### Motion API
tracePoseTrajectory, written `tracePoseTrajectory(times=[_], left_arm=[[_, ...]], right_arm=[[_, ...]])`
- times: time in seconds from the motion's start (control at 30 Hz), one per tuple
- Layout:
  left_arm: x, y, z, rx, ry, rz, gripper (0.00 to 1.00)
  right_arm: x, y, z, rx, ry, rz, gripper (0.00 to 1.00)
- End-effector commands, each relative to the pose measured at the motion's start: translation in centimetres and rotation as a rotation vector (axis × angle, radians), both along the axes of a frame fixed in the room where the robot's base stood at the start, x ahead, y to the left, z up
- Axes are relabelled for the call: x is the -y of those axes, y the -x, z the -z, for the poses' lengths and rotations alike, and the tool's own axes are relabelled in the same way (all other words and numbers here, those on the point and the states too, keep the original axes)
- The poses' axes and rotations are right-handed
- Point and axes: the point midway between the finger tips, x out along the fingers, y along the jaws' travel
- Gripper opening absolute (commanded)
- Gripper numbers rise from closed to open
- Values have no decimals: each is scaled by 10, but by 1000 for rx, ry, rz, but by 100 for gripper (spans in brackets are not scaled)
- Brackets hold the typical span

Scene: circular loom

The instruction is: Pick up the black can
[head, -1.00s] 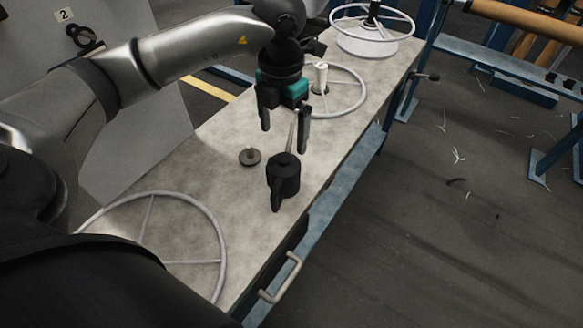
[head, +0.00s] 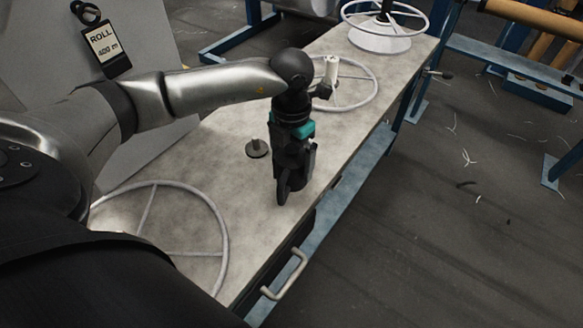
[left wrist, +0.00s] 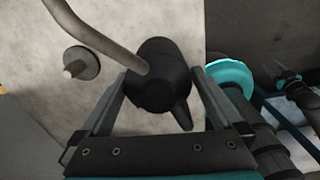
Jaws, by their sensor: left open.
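The black can (head: 284,188) stands on the grey bench top (head: 225,185), partly hidden by my gripper in the head view. In the left wrist view the can (left wrist: 166,76) is seen from above, with a pale thin spout rising toward the upper left and a dark handle at the lower right. My left gripper (head: 295,158) points down over the can. In the left wrist view its fingers (left wrist: 160,82) are open, one on each side of the can; I cannot tell if they touch it.
A small dark disc with a peg (head: 257,149) lies left of the can. A wire wheel (head: 222,235) lies at the near end, another (head: 376,88) behind my gripper. A white reel stand (head: 380,37) is at the far end. A drawer handle (head: 287,274) sticks out in front.

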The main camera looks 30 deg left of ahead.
Motion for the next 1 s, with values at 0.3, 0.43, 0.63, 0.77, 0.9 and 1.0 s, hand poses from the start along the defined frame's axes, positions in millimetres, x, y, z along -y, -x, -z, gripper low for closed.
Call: tracePoseTrajectory(times=[0.3, 0.43, 0.63, 0.77, 0.9, 1.0], left_arm=[[-1, -1, 33, -2, 0, 1, 100], [-1, -1, 37, -1, 0, 1, 100], [-1, -1, 37, 0, 0, 1, 100], [-1, -1, 37, -1, 0, 1, 91], [-1, -1, 37, 0, 0, 1, 75], [-1, -1, 37, 0, 0, 1, 64]], right_arm=[[-15, -19, -6, 1, -14, 0, 50], [-17, -22, -8, -1, -15, 0, 50], [-18, -22, -8, -1, -15, 0, 50], [-18, -22, -8, -1, -15, 0, 50], [-18, -22, -8, -1, -15, 0, 50], [-18, -22, -8, 0, -16, 0, 50]])
